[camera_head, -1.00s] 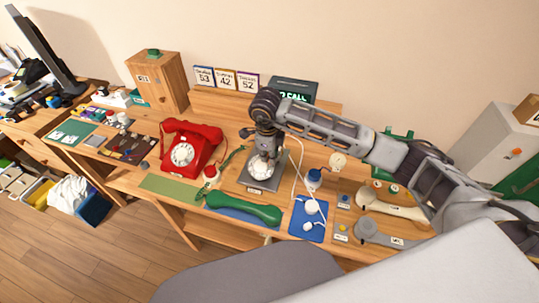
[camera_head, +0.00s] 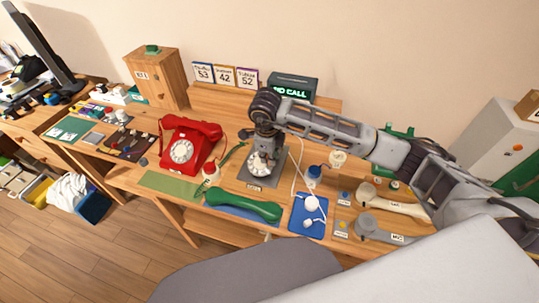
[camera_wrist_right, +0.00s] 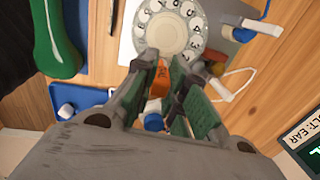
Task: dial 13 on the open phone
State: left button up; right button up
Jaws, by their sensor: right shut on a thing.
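The open phone (camera_head: 249,184) is a dark grey base with a pale rotary dial (camera_head: 259,168) near the middle of the table. Its dial also shows large in the wrist view (camera_wrist_right: 172,32). My right gripper (camera_head: 262,158) points down over the dial. In the wrist view, its fingers (camera_wrist_right: 163,70) are at the dial's lower edge, with a small orange piece (camera_wrist_right: 160,80) between them. The fingers hide part of the dial. A green handset (camera_head: 242,204) lies off its phone on a blue mat. My left gripper is not in view.
A red phone (camera_head: 190,147) with its handset on stands to the left. Pale handset-like things (camera_head: 385,203) lie at the right.

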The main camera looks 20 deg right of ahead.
jog(key=shift+s+a+f, duration=0.2)
jog(key=shift+s, duration=0.15)
jog(key=shift+s+a+f+b, duration=0.15)
jog(key=shift+a+b, duration=0.1)
jog(key=shift+b, duration=0.15)
dwell(0.3)
jog(key=shift+s+a+r+p, duration=0.1)
jog(key=shift+r+p, duration=0.2)
jog(key=shift+r, duration=0.2)
jog(key=shift+s+a+r, duration=0.1)
jog(key=shift+s+r, duration=0.1)
jog(key=shift+r, duration=0.25)
jog(key=shift+w, duration=0.1)
jog(key=shift+w+a+r, duration=0.1)
jog(key=shift+w+r, duration=0.25)
jog(key=shift+w, duration=0.5)
jog(key=shift+w+a+r, duration=0.1)
jog(key=shift+w+r, duration=0.3)
jog(key=shift+w, duration=0.5)
jog(key=shift+w+r, duration=0.35)
jog(key=shift+w, duration=0.5)
